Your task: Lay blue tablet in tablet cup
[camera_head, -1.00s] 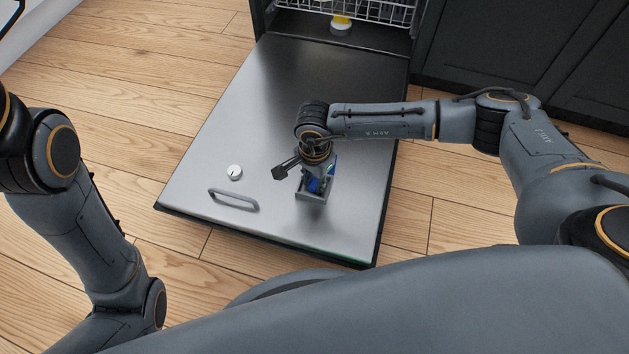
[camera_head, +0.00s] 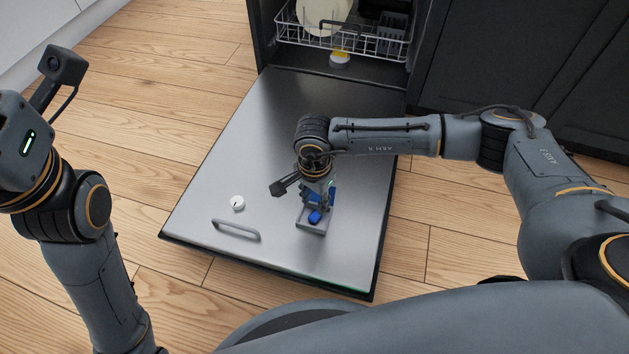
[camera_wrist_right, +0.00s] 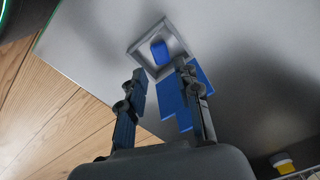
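The tablet cup (camera_head: 313,229) is a small grey square recess in the open dishwasher door. The blue tablet (camera_head: 315,216) lies inside it; the right wrist view shows the tablet (camera_wrist_right: 160,52) within the cup's raised rim (camera_wrist_right: 139,53). My right gripper (camera_head: 319,200) is just above the cup. A flat blue panel (camera_wrist_right: 170,98), perhaps the cup's lid, is beside the cup, partly hidden by one finger. My left gripper's fingers are out of view.
The dishwasher door (camera_head: 285,110) lies open and flat. A white dial (camera_head: 237,203) and a grey handle (camera_head: 236,230) are left of the cup. A wire rack (camera_head: 330,45) with plates and a yellow-and-white item (camera_head: 340,59) are at the back. Wooden floor surrounds the door.

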